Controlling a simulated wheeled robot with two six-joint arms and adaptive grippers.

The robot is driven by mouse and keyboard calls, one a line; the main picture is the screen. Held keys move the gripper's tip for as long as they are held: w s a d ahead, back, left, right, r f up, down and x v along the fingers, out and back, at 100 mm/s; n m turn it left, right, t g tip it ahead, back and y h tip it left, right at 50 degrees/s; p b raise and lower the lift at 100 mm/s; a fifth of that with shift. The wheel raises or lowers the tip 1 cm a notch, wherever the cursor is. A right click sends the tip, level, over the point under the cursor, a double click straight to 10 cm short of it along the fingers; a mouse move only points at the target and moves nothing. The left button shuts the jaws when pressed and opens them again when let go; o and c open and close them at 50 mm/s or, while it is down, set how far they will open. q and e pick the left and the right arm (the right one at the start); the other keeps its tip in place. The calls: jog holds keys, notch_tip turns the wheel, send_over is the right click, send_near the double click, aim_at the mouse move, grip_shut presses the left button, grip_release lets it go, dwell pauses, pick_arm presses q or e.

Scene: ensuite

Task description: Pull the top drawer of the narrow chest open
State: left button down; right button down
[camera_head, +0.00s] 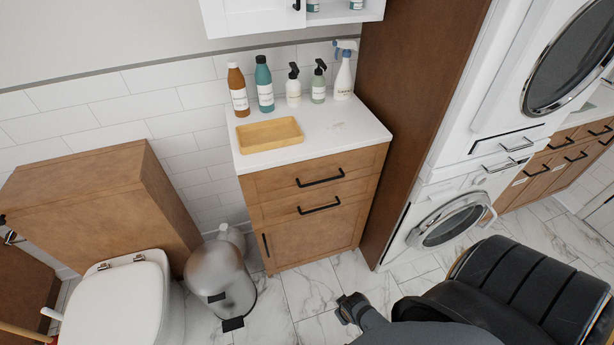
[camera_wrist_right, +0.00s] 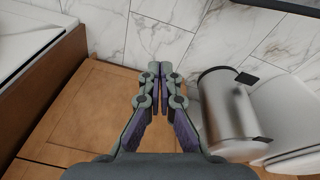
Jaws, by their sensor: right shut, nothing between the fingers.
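The narrow chest (camera_head: 316,225) is brown wood with a white top and stands between the toilet and a tall wood panel. Its top drawer (camera_head: 275,181) looks closed, with a black bar handle (camera_head: 320,178). A second drawer (camera_head: 275,210) below it has a similar handle (camera_head: 319,205). My right gripper (camera_head: 350,308) is low over the floor, in front and to the right of the chest, apart from the handles. In the right wrist view its fingers (camera_wrist_right: 160,72) are together and empty, with the chest's wood front (camera_wrist_right: 85,110) behind them. My left gripper is not in view.
A metal pedal bin (camera_head: 220,278) stands left of the chest, beside the white toilet (camera_head: 118,300). Bottles and a yellow tray (camera_head: 269,133) sit on the chest top. A washer (camera_head: 445,222) stands to the right. The marble floor (camera_head: 310,285) before the chest is clear.

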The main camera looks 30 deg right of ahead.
jog(key=w+a+r, duration=0.1)
jog(key=w+r, duration=0.2)
jog(key=r, duration=0.4)
jog(key=w+a+r, duration=0.1)
jog(key=w+r, duration=0.2)
jog(key=r, duration=0.3)
notch_tip(320, 180, up, 27)
jog(key=m+t, duration=0.1)
jog(key=m, duration=0.2)
send_over(313, 177)
jog(key=s+a, duration=0.2)
jog(key=s, duration=0.3)
jog(key=x, duration=0.9)
jog(key=shift+w, duration=0.25)
